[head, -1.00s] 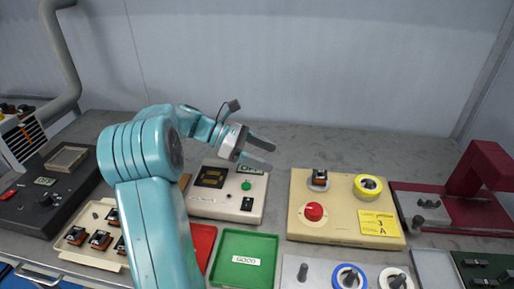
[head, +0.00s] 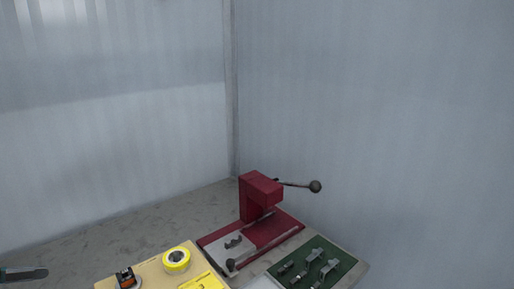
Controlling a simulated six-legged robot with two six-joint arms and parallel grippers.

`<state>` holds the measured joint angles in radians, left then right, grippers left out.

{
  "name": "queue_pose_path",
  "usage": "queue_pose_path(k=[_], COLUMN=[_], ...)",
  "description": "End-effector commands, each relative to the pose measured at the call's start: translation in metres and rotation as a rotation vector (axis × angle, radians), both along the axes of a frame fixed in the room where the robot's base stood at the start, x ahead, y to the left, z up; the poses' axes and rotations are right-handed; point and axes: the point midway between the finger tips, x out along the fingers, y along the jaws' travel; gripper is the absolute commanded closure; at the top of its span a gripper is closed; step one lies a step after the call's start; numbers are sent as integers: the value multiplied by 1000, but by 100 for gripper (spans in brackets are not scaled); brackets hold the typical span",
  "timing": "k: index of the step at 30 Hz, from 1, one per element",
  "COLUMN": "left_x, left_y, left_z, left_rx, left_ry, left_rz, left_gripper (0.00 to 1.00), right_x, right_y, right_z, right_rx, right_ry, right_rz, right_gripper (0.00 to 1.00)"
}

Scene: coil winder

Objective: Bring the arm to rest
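A dark fingertip of my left gripper (head: 22,274) pokes in at the lower left edge of the head view. The rest of that gripper and its arm lie outside the picture, so its opening does not show. The fingertip is left of the cream panel (head: 150,272) and apart from it in the picture. My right gripper is not in view.
The cream panel carries a yellow ring (head: 176,260), a small dark-and-orange part (head: 127,278) and a yellow label (head: 203,282). A red lever press (head: 260,197) stands right of it. A green tray (head: 340,268) holds metal parts. The bench behind the panel (head: 130,232) is bare.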

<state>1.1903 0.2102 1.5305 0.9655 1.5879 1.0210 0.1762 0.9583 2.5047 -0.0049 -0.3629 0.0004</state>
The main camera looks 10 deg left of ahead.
Motion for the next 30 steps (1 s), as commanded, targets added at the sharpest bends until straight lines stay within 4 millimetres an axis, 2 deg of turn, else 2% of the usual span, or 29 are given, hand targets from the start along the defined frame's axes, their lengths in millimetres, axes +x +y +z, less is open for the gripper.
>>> queue_pose_path(k=[1,3,12,24,30], left_x=[0,0,0,0,0], left_y=[0,0,0,0,0], left_z=[27,49,131,181,194], left_rx=[1,1,0,0,0], left_ry=[-1,-1,0,0,0], left_rz=[1,1,0,0,0], left_gripper=[26,26,26,26,26], right_x=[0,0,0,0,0], right_y=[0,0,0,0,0], right_z=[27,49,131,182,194], right_rx=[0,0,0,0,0], right_ry=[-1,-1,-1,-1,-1], right_rz=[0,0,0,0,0], right_gripper=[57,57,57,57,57])
